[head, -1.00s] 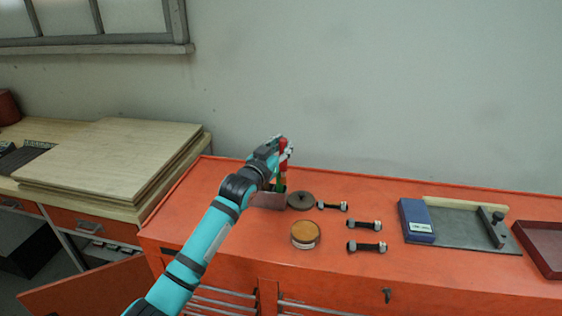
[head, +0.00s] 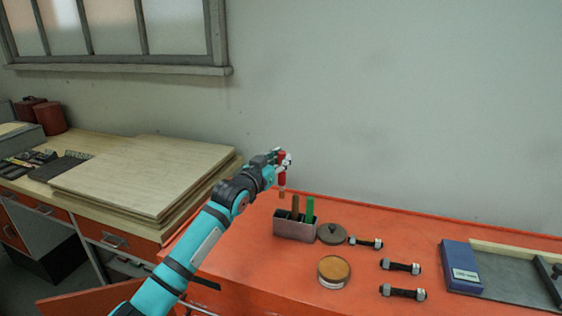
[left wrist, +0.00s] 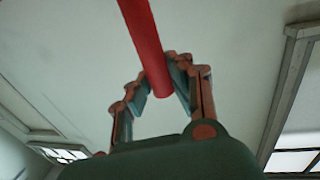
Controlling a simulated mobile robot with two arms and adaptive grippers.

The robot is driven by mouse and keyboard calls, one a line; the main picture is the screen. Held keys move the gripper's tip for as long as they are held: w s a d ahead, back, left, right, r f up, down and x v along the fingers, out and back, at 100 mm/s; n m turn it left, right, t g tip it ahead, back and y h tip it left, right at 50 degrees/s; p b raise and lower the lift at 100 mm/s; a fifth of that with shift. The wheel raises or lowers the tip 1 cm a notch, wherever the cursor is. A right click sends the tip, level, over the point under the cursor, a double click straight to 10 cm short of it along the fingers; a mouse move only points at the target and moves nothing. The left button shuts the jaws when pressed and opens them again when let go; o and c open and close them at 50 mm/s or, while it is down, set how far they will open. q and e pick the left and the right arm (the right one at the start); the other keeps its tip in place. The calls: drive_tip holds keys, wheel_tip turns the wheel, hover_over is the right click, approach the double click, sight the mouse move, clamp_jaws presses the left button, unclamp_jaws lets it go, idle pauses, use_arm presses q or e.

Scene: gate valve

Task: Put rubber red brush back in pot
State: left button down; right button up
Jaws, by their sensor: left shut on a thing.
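The red brush (head: 282,179) is held in my left gripper (head: 283,161), with its lighter brown end hanging down. In the left wrist view the red brush (left wrist: 146,42) is a plain red rod between the two fingers (left wrist: 160,84). The pot (head: 294,230) is a grey metal box on the orange bench, with a brown piece (head: 295,206) and a green piece (head: 310,209) standing in it. The brush's lower end appears above and near the pot's left side, apart from it; its depth is hard to tell. My right gripper is out of view.
On the orange bench (head: 380,225), a dark round lid (head: 332,234), a round tin (head: 334,270) and several bolts (head: 400,267) lie right of the pot. A blue box (head: 461,267) stands further right. Wooden boards (head: 145,175) lie at left.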

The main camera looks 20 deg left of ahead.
use_arm(q)
drive_tip(key=shift+s+r, duration=0.15)
drive_tip(key=shift+f, duration=0.3)
drive_tip(key=b, duration=0.2)
hover_over(280, 193)
wheel_tip(280, 193, down, 4)
drive_tip(key=shift+f, duration=0.1)
wheel_tip(280, 193, down, 4)
drive_tip(key=shift+d+r+b, duration=0.1)
drive_tip(key=shift+r+b, duration=0.15)
drive_tip(key=shift+b, duration=0.75)
drive_tip(key=shift+f+b, duration=0.85)
drive_tip(key=shift+f, duration=0.7)
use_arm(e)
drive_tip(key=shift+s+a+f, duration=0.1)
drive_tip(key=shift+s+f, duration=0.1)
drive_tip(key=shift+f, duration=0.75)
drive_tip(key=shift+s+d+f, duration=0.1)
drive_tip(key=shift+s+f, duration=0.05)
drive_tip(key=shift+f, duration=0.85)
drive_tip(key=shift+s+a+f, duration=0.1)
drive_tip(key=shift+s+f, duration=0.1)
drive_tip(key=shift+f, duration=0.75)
use_arm(q)
drive_tip(key=c, duration=1.1)
unclamp_jaws()
drive_tip(key=shift+c, duration=0.2)
drive_tip(key=shift+s, duration=0.1)
